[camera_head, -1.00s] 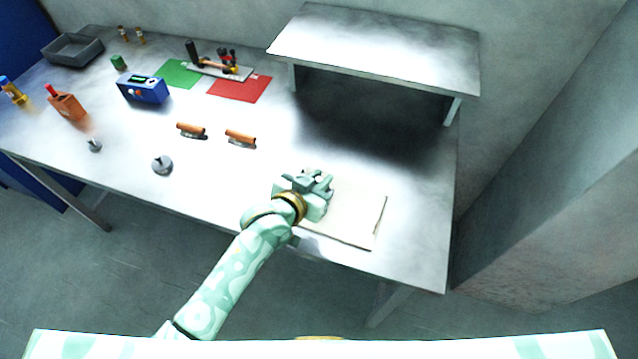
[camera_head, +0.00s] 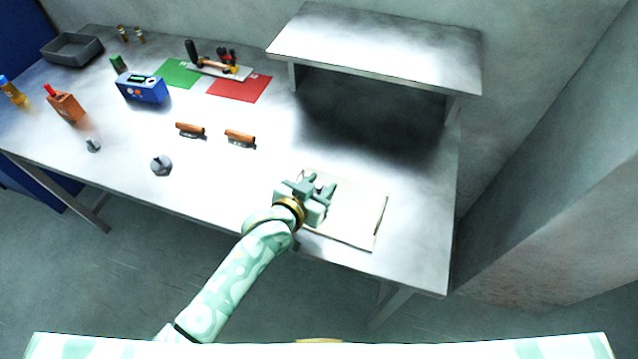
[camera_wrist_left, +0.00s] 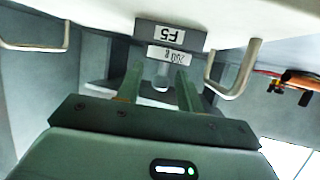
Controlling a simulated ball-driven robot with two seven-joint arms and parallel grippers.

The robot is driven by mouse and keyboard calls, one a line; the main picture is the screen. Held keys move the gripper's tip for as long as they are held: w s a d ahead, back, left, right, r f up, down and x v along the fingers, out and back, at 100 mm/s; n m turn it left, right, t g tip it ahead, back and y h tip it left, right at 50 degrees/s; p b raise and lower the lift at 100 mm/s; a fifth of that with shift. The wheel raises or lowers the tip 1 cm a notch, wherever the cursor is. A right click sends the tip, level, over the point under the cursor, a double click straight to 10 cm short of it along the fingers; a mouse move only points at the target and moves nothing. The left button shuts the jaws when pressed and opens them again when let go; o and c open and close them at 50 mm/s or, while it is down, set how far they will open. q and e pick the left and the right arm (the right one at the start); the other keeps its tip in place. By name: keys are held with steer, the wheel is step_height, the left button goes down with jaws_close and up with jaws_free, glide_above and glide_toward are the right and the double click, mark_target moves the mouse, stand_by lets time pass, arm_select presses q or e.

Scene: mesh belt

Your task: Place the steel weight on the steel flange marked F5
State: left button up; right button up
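My left gripper (camera_head: 316,187) is over the near left part of a pale flat board (camera_head: 352,215). In the left wrist view its two fingers (camera_wrist_left: 160,82) are apart, with a small light-grey stem or knob (camera_wrist_left: 162,82) between them and visible gaps on both sides. A grey block with an upside-down F5 label (camera_wrist_left: 160,35) lies just beyond the fingertips. A second label (camera_wrist_left: 168,56), perhaps a weight marking, is beside it. I cannot tell whether the knob belongs to the steel weight or whether it rests on the flange. My right gripper is not in view.
Two grey stemmed pieces (camera_head: 161,165) (camera_head: 93,145) stand on the left of the steel table. A raised shelf (camera_head: 380,45) stands at the back. Bent metal handles (camera_wrist_left: 237,70) flank the fingers.

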arm_select(q)
steer(key=shift+r, duration=0.3)
steer(key=p+v, duration=0.3)
steer(key=v, duration=0.9)
steer(key=shift+r, duration=0.25)
